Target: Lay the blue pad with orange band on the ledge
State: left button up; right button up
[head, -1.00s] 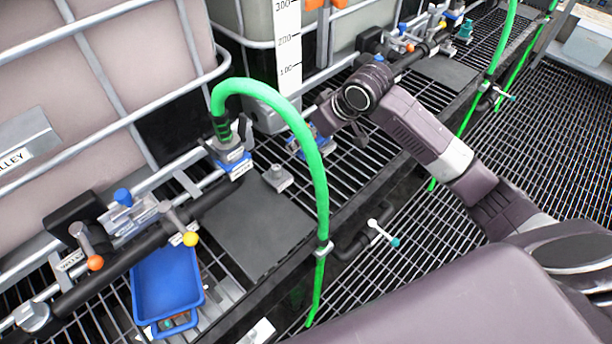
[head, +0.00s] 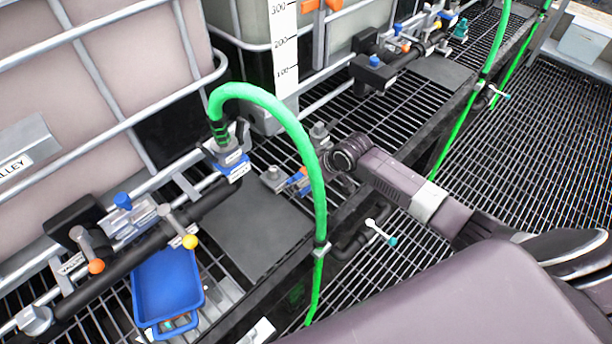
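A small blue piece with an orange part (head: 299,182), which looks like the pad with the orange band, shows just left of the green hose, over the rack's front part. My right gripper (head: 318,172) reaches in from the right, right beside this piece. The green hose crosses in front of the gripper and hides much of its fingers, so I cannot tell whether it grips the piece. A flat dark grey plate (head: 250,232) lies on the grating to the left; I cannot tell whether it is the ledge. My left gripper is not in view.
The green hose (head: 318,200) arches down in front of my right gripper. A small grey fitting (head: 273,175) stands at the plate's back edge. A blue tray (head: 167,285) sits at lower left. A valve with a teal tip (head: 380,232) sticks out below the rack edge.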

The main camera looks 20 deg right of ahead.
jog(key=o, duration=1)
jog(key=shift+f, duration=0.15)
jog(key=shift+r, duration=0.25)
jog(key=v, duration=1.2)
jog(key=shift+s+a+f, duration=0.1)
